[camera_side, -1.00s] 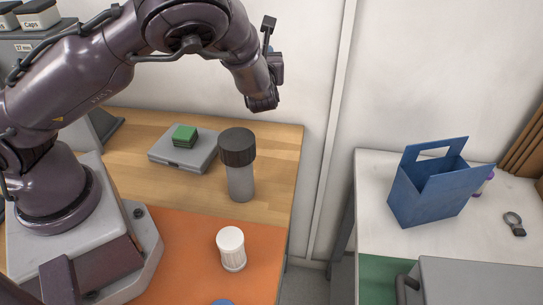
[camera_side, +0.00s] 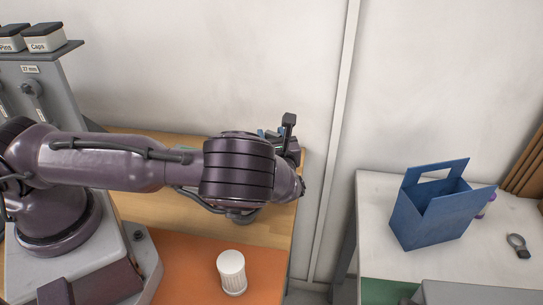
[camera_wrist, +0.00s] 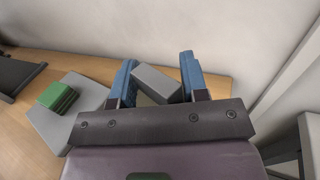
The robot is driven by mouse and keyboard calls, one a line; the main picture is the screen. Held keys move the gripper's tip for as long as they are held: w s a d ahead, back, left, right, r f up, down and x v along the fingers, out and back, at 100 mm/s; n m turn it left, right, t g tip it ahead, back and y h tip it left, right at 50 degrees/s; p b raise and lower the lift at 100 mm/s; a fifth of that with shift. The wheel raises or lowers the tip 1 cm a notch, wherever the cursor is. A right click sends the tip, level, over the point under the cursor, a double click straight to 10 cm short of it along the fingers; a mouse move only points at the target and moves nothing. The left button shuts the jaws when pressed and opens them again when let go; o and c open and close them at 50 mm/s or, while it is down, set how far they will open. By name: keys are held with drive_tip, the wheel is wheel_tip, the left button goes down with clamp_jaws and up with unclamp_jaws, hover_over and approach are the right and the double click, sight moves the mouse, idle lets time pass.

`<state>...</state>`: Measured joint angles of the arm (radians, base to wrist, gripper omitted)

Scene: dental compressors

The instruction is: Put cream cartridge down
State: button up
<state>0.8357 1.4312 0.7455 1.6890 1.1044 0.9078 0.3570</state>
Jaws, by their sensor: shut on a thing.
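The cream cartridge, a pale ribbed upright cylinder (camera_side: 231,273), stands on the orange mat (camera_side: 185,265) in the side view, apart from my gripper. In the wrist view my gripper (camera_wrist: 158,61) has its blue fingers on either side of a plain grey block (camera_wrist: 158,85) and is shut on it. The block looks tilted between the fingers. In the side view the gripper is mostly hidden behind my wrist; only bits of blue show near the back right of the wooden bench (camera_side: 165,210). I cannot tell the block's height above the bench.
In the wrist view a green block (camera_wrist: 58,97) lies on a flat grey case (camera_wrist: 45,130) left of my gripper. In the side view a blue open carrier (camera_side: 430,212) stands on a separate white table (camera_side: 375,185) at right, across a gap. The orange mat around the cartridge looks clear.

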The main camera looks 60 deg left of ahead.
drive_tip(key=shift+f, duration=2.8)
drive_tip(key=shift+f, duration=0.1)
drive_tip(key=o, duration=0.9)
drive_tip(key=shift+s+d, duration=0.1)
drive_tip(key=shift+d, duration=0.25)
drive_tip(key=v, duration=1.1)
drive_tip(key=shift+s+d, duration=0.1)
drive_tip(key=shift+d, duration=0.05)
